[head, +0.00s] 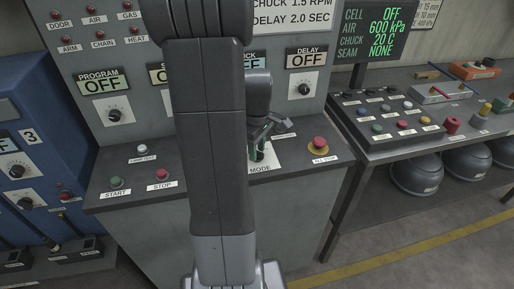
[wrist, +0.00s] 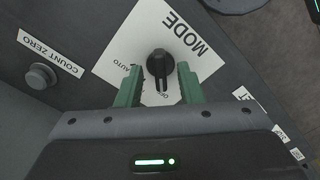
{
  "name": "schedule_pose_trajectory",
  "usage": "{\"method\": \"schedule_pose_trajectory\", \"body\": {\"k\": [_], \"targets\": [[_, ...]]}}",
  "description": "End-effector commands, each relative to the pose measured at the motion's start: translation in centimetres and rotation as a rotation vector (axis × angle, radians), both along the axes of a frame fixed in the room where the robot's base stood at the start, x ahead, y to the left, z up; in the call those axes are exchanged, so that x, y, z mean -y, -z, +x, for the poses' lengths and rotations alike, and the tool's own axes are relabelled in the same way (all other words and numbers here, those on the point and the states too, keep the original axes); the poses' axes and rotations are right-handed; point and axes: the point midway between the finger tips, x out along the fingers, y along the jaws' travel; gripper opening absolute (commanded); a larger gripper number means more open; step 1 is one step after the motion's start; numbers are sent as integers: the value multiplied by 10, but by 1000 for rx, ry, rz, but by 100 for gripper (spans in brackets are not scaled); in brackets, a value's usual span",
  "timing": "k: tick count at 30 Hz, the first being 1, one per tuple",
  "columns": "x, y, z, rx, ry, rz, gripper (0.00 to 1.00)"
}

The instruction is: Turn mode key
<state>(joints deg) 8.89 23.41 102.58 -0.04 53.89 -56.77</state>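The mode key is a black knob (wrist: 157,62) on a white plate (wrist: 120,42) lettered MODE in the wrist view. Its narrow grip runs roughly up and down the picture, with one end toward a partly hidden label below it. The word AUTO stands to its left. My gripper (wrist: 160,76) is open, with one green finger on each side of the knob and gaps on both sides. In the head view my gripper (head: 257,150) is low over the MODE plate (head: 263,168), and my arm hides much of that area.
A red ALL STOP button (head: 319,143) is right of the plate. A grey COUNT ZERO button (wrist: 40,76) is left of it in the wrist view. START (head: 116,182) and STOP (head: 162,174) buttons sit farther left. A green-lettered screen (head: 375,32) reads CELL OFF.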

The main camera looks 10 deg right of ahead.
Motion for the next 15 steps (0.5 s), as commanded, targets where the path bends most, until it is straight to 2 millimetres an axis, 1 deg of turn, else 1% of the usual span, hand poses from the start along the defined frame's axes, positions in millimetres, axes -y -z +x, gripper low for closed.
{"method": "schedule_pose_trajectory", "body": {"k": [8, 11, 14, 15], "targets": [[0, -1, 0, -1, 1, 1, 34], [0, -10, 0, 1, 1, 0, 34], [0, -27, 1, 5, 1, 0, 34], [0, -35, 1, 5, 1, 0, 34]]}}
